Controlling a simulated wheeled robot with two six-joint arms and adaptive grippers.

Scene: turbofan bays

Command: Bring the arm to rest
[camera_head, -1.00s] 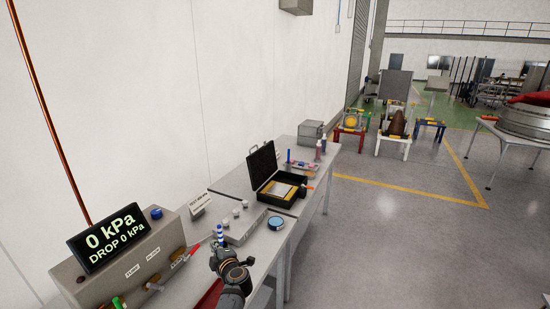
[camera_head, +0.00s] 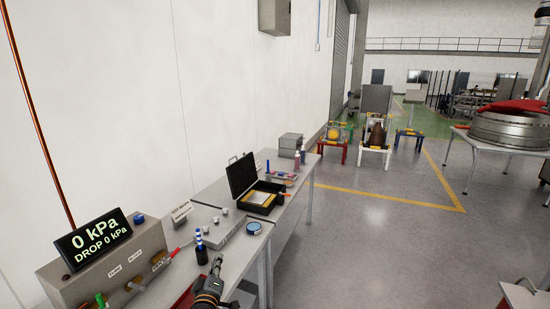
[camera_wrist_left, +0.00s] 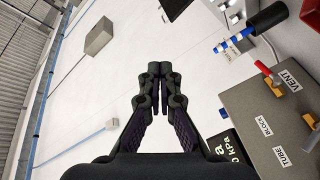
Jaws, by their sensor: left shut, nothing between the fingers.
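My left gripper (camera_head: 218,262) is low in the head view, in front of the workbench's near edge. In the left wrist view its two dark fingers (camera_wrist_left: 160,70) are together, with nothing between them. A black holder (camera_head: 202,256) with blue-and-white striped sticks stands on the bench just beyond the gripper, apart from it; it also shows at the upper right of the left wrist view (camera_wrist_left: 265,18). My right gripper is not clearly in view.
The grey test box (camera_head: 120,262) with a "0 kPa" display (camera_head: 95,240) stands at the lower left. An open black case (camera_head: 262,195) and a blue round dish (camera_head: 254,228) lie farther along the workbench (camera_head: 232,255).

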